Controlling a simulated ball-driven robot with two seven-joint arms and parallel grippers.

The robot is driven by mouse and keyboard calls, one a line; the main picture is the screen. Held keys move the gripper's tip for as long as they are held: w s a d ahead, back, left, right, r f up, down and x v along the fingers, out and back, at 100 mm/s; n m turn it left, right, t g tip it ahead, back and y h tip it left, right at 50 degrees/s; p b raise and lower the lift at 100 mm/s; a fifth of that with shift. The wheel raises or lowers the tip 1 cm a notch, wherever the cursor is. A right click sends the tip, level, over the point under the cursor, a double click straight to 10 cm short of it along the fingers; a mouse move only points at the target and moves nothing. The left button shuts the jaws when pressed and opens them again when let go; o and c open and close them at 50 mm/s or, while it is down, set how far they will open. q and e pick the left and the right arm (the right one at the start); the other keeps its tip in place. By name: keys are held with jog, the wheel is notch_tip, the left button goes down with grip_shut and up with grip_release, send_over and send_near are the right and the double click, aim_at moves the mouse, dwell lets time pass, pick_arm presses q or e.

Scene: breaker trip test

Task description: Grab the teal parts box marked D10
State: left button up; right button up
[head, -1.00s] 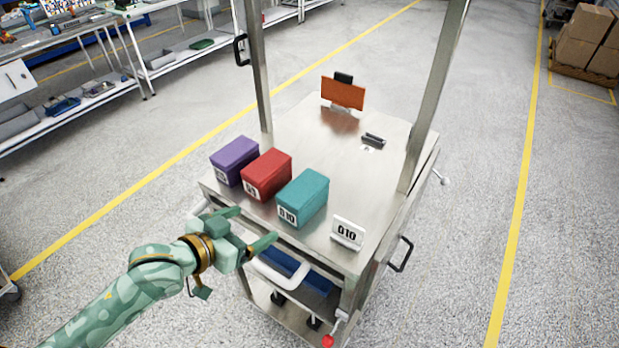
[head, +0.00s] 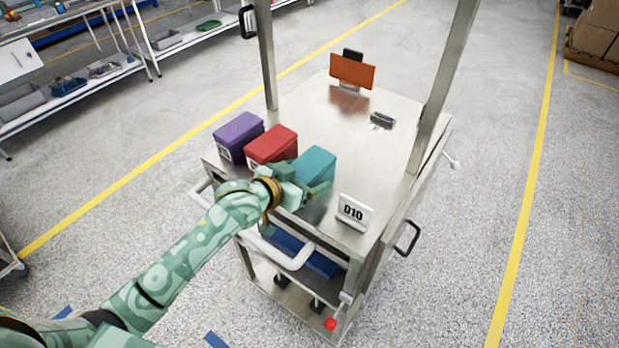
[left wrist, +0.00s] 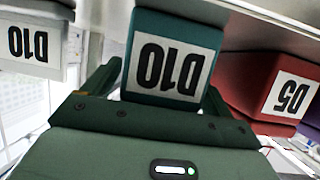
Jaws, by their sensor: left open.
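The teal parts box (head: 317,165) stands on the cart top, at the right end of a row of three boxes. Its D10 label (left wrist: 170,66) shows upside down in the left wrist view, and my gripper hides it in the head view. My left gripper (head: 309,190) is at the near side of the teal box. In the left wrist view its open fingers (left wrist: 158,88) stand one to each side of the box's lower part. I cannot tell whether either finger touches it. My right gripper is not in view.
A red box (head: 271,146), marked D5 in the left wrist view, stands close beside the teal box. A purple box (head: 238,137) is left of it. A D10 sign (head: 352,212) stands to the right. Cart posts (head: 447,80) rise at the sides. The cart's middle is mostly clear.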

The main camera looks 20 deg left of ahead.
pick_arm(q)
jog(key=shift+w+d+f, duration=0.15)
jog(key=shift+w, duration=0.1)
jog(key=shift+s, duration=0.1)
jog(key=c, duration=1.3)
jog(key=shift+o, duration=0.2)
